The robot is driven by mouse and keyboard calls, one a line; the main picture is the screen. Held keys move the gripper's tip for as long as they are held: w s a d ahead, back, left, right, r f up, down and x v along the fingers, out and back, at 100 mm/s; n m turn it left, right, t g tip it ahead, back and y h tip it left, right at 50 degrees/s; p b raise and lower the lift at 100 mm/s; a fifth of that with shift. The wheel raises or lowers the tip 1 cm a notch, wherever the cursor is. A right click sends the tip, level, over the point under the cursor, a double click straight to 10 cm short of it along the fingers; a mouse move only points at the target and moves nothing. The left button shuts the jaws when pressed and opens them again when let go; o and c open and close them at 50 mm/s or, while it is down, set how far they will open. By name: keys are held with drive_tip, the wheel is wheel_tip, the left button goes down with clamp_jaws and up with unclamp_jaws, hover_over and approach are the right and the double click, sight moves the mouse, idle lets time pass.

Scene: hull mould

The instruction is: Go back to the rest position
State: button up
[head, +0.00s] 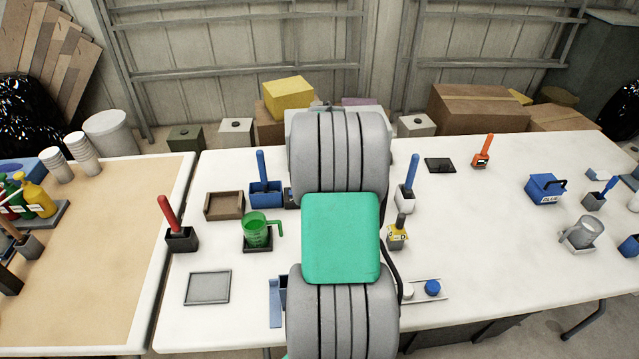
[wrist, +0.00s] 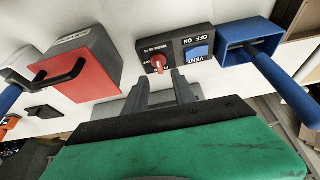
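My gripper (wrist: 162,80) shows in the wrist view. Its two grey fingers are apart with nothing between them. They point at a dark control box (wrist: 176,52) with a red knob and a blue VENT switch. I cannot tell whether the fingertips touch that box. In the head view my own arm, grey with a green panel, fills the middle and hides the gripper and part of the table.
The white table (head: 500,255) carries several tools and containers. A red box (wrist: 80,68) with a black handle and a blue holder (wrist: 236,40) with a blue-handled tool flank the control box. In the head view a green jug (head: 256,231) stands left of my arm.

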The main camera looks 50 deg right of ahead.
drive_tip(key=shift+v, duration=1.15)
